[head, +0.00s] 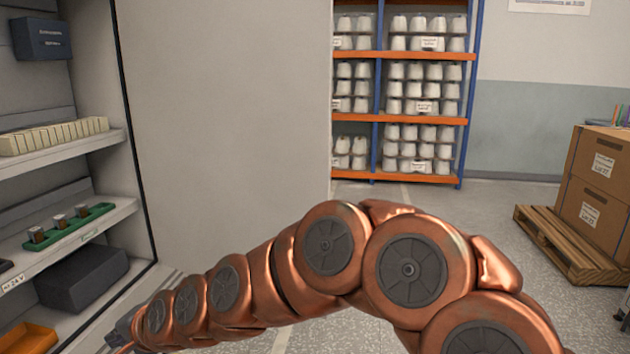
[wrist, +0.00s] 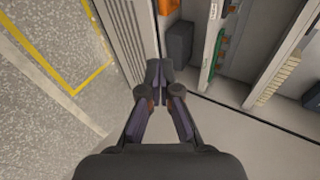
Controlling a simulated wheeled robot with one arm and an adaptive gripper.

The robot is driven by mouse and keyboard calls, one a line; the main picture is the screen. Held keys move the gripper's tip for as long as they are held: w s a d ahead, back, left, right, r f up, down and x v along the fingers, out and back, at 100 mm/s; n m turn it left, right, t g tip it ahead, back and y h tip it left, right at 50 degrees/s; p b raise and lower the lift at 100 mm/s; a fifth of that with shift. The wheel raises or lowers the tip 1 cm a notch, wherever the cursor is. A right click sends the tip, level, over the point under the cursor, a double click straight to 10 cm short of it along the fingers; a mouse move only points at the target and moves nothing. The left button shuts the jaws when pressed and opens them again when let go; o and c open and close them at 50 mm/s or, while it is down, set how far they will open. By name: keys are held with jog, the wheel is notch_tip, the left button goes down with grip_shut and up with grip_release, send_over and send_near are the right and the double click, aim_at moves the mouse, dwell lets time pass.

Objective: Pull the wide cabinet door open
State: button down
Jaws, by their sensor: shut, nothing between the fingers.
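The wide cabinet door (head: 225,100) stands open in the head view, a large plain grey panel to the right of the shelves. A dark strip runs down between it and the cabinet's inside. No handle shows on the visible face. The cabinet (head: 95,170) is open at the left, its shelves exposed. In the wrist view, my gripper (wrist: 158,88) is shut and empty, its fingertips together near the cabinet's lower front edge. A plain grey panel (wrist: 245,145), perhaps the door, lies to its right; I cannot tell whether they touch. In the head view my arm hides the door's lower part.
A bobbin rack (head: 400,117) stands behind. Cartons (head: 598,180) on a pallet (head: 560,240) stand right. Floor between is clear.

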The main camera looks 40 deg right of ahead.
jog(key=w+d+r+m+t+h+p, duration=0.25)
jog(key=w+d+r+m+h, duration=0.2)
jog(key=d+r+m, duration=0.3)
jog(key=w+d+r+m+t+h+p, duration=0.2)
jog(key=w+d+r+m+t+h, duration=0.2)
jog(key=w+d+r+m, duration=0.3)
jog(key=m+g+h+p, duration=0.7)
jog(key=m+g+h, duration=0.5)
jog(key=m, duration=1)
send_near(319, 172)
jog(key=shift+t+h, duration=0.45)
jog(key=shift+t, duration=0.3)
jog(key=x, duration=0.4)
jog(key=f+x, duration=0.1)
jog(key=x, duration=0.2)
jog(key=shift+s+d+f, duration=0.1)
jog(key=shift+s+d, duration=0.05)
jog(key=shift+s, duration=0.25)
